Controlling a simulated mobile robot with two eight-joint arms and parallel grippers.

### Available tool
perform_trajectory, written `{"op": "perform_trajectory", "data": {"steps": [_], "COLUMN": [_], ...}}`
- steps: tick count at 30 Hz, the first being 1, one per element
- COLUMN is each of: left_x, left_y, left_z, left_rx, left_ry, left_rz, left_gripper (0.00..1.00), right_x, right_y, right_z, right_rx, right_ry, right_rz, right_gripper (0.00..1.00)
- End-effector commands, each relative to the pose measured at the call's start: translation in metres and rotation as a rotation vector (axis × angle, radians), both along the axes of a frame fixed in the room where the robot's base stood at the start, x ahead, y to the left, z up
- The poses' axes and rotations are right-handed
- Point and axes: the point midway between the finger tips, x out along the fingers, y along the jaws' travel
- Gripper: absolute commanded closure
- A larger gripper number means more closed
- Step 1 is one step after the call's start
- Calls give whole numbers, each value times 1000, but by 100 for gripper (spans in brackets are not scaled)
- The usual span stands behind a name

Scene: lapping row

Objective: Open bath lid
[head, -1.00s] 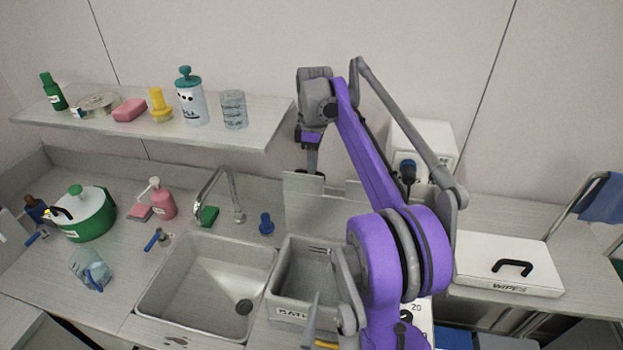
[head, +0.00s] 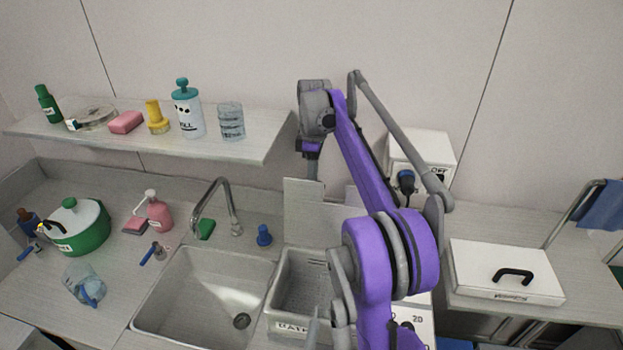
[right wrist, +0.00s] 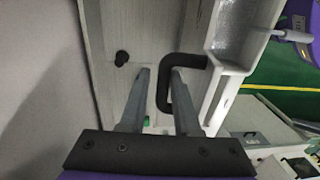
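The bath (head: 291,328), a grey basin labelled BATH, stands right of the sink with its inside partly visible. A light grey upright panel (head: 302,208), apparently its raised lid, stands at its back. My right gripper (head: 314,182) points down at the panel's upper right edge; its fingertips are hard to make out there. In the right wrist view its two fingers (right wrist: 159,72) are apart, with a bent black handle (right wrist: 186,62) at the right finger and partly between them. Contact with the handle cannot be told. My purple right arm hides the bath's right side. My left gripper is not in view.
The sink (head: 165,325) and tap (head: 222,190) are left of the bath. A green pot (head: 85,237), pink pump bottle (head: 157,213) and blue knob (head: 264,236) stand on the counter. A shelf (head: 250,150) of bottles hangs above.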

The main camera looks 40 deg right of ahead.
Motion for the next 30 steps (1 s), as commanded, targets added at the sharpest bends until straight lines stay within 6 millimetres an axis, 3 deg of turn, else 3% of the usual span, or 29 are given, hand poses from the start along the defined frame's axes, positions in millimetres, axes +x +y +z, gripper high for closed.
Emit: {"op": "perform_trajectory", "data": {"steps": [1, 3, 30], "left_x": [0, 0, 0], "left_y": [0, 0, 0], "left_z": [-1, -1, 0], "left_rx": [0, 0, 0], "left_ry": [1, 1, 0], "left_rz": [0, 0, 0], "left_gripper": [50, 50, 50], "right_x": [4, 4, 5], "right_y": [-10, -9, -6], "right_z": [-5, -5, -1], "right_rx": [-22, -21, -17], "right_ry": [-16, -16, -19], "right_rz": [-7, -7, -3], "right_gripper": [63, 50, 50]}}
